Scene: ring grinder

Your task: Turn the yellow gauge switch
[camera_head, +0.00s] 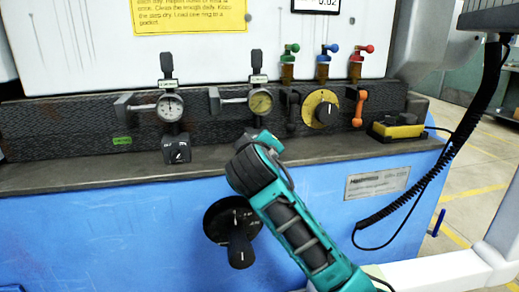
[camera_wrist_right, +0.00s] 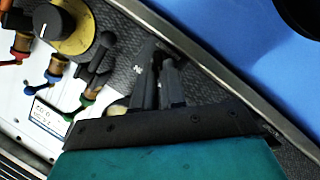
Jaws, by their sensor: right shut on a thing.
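The yellow-faced gauge (camera_head: 260,101) sits on the dark textured rail in the head view, right of a white-faced gauge (camera_head: 170,107). My right arm comes in from the lower right, and its gripper (camera_head: 260,138) is just below the yellow gauge. In the wrist view my right gripper's dark fingers (camera_wrist_right: 164,82) are close together, shut on the small black switch beneath the yellow gauge. The switch is almost wholly hidden by the fingers and wrist, so its setting cannot be told. A matching black switch (camera_head: 177,151) shows below the white gauge. My left gripper is out of view.
A yellow dial with a black knob (camera_head: 322,108), an orange lever (camera_head: 359,107) and green, blue and red valves (camera_head: 323,68) are to the right. A black rotary handle (camera_head: 238,245) is on the blue front panel. A coiled cable (camera_head: 440,172) hangs at the right.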

